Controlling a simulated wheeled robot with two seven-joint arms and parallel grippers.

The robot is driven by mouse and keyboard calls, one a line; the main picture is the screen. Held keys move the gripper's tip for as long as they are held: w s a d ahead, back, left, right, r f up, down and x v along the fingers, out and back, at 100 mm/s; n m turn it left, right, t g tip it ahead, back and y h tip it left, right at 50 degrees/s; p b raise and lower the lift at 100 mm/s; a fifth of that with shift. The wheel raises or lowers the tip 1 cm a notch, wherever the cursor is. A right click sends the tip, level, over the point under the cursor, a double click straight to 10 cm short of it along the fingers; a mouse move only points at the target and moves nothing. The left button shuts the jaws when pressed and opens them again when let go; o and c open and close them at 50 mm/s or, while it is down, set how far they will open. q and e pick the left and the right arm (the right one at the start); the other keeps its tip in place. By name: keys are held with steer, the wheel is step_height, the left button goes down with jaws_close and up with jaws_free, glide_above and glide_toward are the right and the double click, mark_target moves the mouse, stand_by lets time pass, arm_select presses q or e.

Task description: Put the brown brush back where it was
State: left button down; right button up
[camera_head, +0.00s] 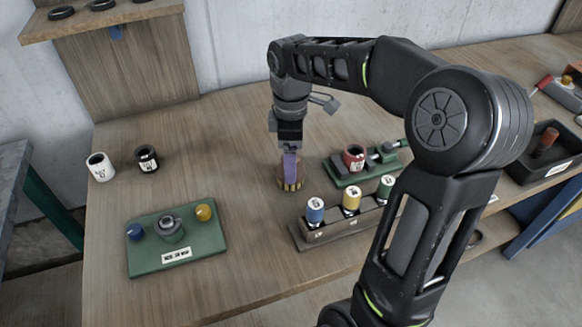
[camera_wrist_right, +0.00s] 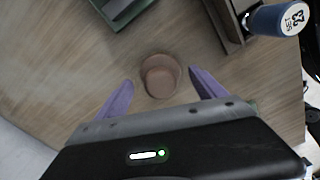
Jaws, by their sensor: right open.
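The brown brush (camera_head: 283,176) stands upright on the wooden table, left of the rack. In the head view it is a short brown body with a yellowish lower band, partly covered by my gripper. The right wrist view shows its round brown top (camera_wrist_right: 160,76) between the two fingers. My right gripper (camera_head: 291,165) points down over it with its purple fingers; in the wrist view the fingers (camera_wrist_right: 162,92) are spread apart, with bare table visible between each finger and the brush. My left gripper is not in view.
A grey rack (camera_head: 318,236) holds blue, yellow and green labelled pieces. Behind it is a green stand (camera_head: 345,180) with a red cup (camera_head: 353,157). A green board (camera_head: 203,246) lies front left. White (camera_head: 100,167) and black (camera_head: 147,158) cups stand back left.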

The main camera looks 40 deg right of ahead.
step_height(320, 180, up, 7)
steer(key=shift+r, duration=0.2)
stand_by(0.9)
